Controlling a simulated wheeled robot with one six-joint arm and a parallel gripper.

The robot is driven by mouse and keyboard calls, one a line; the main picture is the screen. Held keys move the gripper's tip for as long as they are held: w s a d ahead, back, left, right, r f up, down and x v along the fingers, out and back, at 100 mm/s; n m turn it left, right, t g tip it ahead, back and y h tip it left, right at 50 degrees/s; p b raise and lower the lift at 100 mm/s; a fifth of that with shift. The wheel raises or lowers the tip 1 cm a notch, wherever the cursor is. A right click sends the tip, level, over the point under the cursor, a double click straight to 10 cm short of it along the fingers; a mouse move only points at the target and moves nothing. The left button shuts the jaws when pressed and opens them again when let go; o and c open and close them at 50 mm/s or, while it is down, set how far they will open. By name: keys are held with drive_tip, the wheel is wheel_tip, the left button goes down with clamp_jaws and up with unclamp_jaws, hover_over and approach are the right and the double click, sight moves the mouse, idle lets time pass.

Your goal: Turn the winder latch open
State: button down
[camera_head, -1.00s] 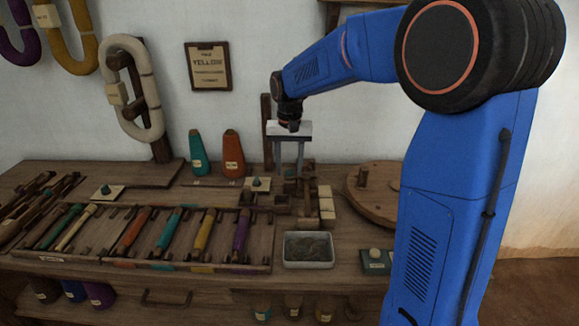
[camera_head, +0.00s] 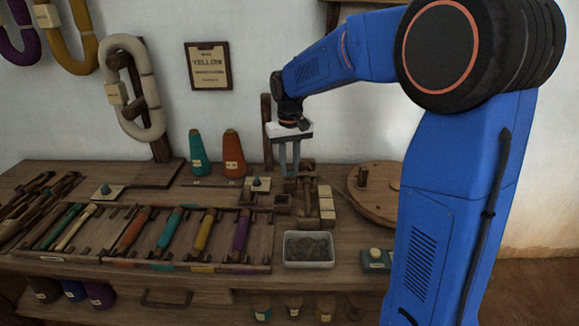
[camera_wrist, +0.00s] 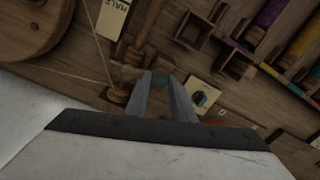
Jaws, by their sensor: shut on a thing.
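The wooden winder (camera_head: 303,186) stands on the bench right of centre in the head view; its spindle (camera_wrist: 146,28) shows at the top of the wrist view. My gripper (camera_head: 290,177) points straight down at the winder's left part.
A pale plate with a teal knob (camera_wrist: 200,98) lies close beside the fingers. A white tray (camera_head: 308,264) stands in front of the winder, a round wooden disc (camera_head: 370,203) to the right. Teal and orange cones (camera_head: 232,155) stand behind left.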

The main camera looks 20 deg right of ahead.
sight(290, 170)
drive_tip(key=n, duration=1.4)
idle(0.5)
drive_tip(key=c, duration=1.5)
unclamp_jaws()
drive_tip(key=shift+r, duration=0.1)
wheel_tip(290, 170, up, 17)
drive_tip(key=shift+r, duration=0.15)
